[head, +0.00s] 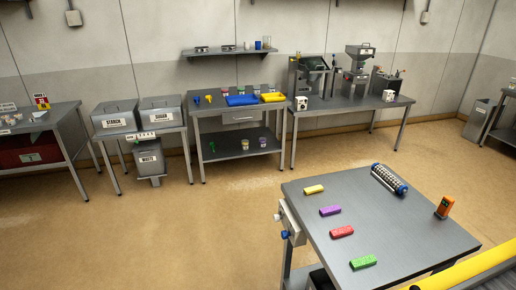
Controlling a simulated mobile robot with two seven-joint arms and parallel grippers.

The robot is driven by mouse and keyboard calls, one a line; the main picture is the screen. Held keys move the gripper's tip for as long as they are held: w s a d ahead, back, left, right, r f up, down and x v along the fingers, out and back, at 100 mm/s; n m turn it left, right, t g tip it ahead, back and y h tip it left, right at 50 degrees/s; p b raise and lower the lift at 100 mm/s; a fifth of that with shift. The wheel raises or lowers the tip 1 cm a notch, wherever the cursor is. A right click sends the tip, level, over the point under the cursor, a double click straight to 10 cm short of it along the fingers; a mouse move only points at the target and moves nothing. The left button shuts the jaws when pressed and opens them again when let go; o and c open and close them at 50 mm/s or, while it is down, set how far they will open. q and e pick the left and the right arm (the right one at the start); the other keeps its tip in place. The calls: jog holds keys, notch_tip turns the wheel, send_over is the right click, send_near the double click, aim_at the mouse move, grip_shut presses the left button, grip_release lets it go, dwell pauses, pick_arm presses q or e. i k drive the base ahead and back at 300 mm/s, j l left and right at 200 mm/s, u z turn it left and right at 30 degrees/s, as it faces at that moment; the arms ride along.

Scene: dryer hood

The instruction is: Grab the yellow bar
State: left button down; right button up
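The yellow bar (314,189) lies flat near the far left corner of the grey table (400,232) at the lower right of the head view. A purple bar (330,210), a red bar (342,231) and a green bar (363,262) lie apart from it, in a row running toward the near edge. Nothing touches or covers the yellow bar. Neither of my grippers shows in this view.
A box with blue knobs (290,222) hangs on the left side. The table's middle is clear. Benches (345,104) line the back wall, with open floor between.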

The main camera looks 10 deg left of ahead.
aim_at(317, 189)
jog(key=i+j, duration=0.15)
jog(key=i, duration=0.3)
jog(key=i+j+z, duration=0.1)
jog(key=i, duration=0.35)
jog(key=i+j, duration=0.15)
jog(key=i, duration=0.3)
jog(key=i+j, duration=0.2)
jog(key=i, duration=0.25)
jog(key=i+j+z, duration=0.1)
jog(key=i, duration=0.3)
